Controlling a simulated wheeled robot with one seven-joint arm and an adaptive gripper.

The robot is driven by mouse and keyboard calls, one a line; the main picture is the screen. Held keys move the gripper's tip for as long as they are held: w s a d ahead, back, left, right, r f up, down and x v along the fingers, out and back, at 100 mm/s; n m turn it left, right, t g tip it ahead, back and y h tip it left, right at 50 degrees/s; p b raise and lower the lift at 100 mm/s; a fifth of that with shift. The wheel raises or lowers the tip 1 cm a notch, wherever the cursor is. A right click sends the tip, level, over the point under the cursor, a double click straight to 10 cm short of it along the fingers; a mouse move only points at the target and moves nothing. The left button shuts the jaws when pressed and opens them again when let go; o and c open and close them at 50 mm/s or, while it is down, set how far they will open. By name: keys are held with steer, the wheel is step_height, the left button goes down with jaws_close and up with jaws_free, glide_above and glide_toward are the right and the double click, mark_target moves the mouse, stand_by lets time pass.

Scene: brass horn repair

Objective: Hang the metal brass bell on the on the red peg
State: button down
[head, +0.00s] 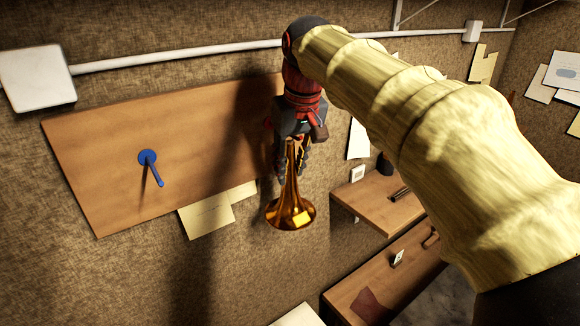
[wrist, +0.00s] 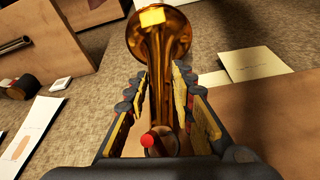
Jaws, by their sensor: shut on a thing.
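The brass bell (head: 291,205) hangs with its flared mouth downward in front of the right part of the wooden board. My gripper (head: 292,160) is shut on its narrow upper tube. In the wrist view the bell (wrist: 158,45) runs between the two fingers (wrist: 165,100), flare at the far end. The red peg (wrist: 149,141) shows its round tip between the fingers, at the narrow end of the bell. I cannot tell whether the peg is inside the tube or beside it. In the head view my gripper hides most of the peg's place.
The wooden board (head: 95,150) on the wall carries a blue peg (head: 148,158) at its left. Paper notes (head: 207,215) are partly behind the board's lower edge. Wooden shelves (head: 378,200) stick out at the right. A white pipe (head: 180,57) runs above.

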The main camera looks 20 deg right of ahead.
mark_target(295, 138)
steer(key=c, duration=1.4)
jaws_free()
steer(key=v, duration=1.2)
steer(key=s+f+t+b, duration=0.1)
steer(key=s+f+b, duration=0.6)
steer(key=f, duration=1.2)
steer(key=s+f+m+b, duration=0.1)
steer(key=s+f+b, duration=0.6)
steer(key=f+b, duration=0.5)
steer(key=s+f+t+b, duration=0.1)
steer(key=s+f+b, duration=0.6)
steer(key=f, duration=2)
steer(key=shift+d+t+b, duration=0.15)
steer(key=shift+t+b, duration=0.15)
steer(key=shift+b, duration=0.9)
